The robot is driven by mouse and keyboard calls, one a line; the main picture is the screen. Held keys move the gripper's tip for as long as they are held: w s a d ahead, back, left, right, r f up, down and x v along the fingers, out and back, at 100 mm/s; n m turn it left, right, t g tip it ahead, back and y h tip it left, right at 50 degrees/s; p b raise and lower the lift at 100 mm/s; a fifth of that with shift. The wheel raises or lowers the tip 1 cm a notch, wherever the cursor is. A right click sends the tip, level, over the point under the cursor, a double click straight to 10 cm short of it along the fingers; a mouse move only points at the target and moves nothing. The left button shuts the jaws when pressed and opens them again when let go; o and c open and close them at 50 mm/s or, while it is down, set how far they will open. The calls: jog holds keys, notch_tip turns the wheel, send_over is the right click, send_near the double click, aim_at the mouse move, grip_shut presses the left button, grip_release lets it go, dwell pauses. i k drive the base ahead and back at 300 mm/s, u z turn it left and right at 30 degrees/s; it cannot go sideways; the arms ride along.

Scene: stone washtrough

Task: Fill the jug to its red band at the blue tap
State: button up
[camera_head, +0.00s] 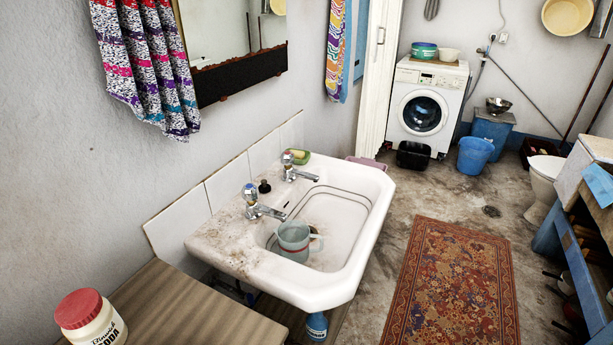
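The jug (290,238) is pale and see-through with a red band around it. It stands upright in the white sink (358,262), under or close to the spout of the nearer tap (262,207). A handle shows on its right side. I cannot make out a water stream or the water level in it. The farther tap (300,172) stands at the back of the sink. My gripper is not in view.
A black plug (264,187) sits between the taps, and soap (297,155) lies behind the farther tap. A wooden cabinet top (190,310) with a red-lidded soda jar (92,318) is at the near left. A patterned rug (455,285) lies on the floor right of the sink.

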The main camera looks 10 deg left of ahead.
aim_at(250, 193)
jog(key=z, duration=0.85)
jog(key=i, duration=0.3)
jog(key=u, duration=2.75)
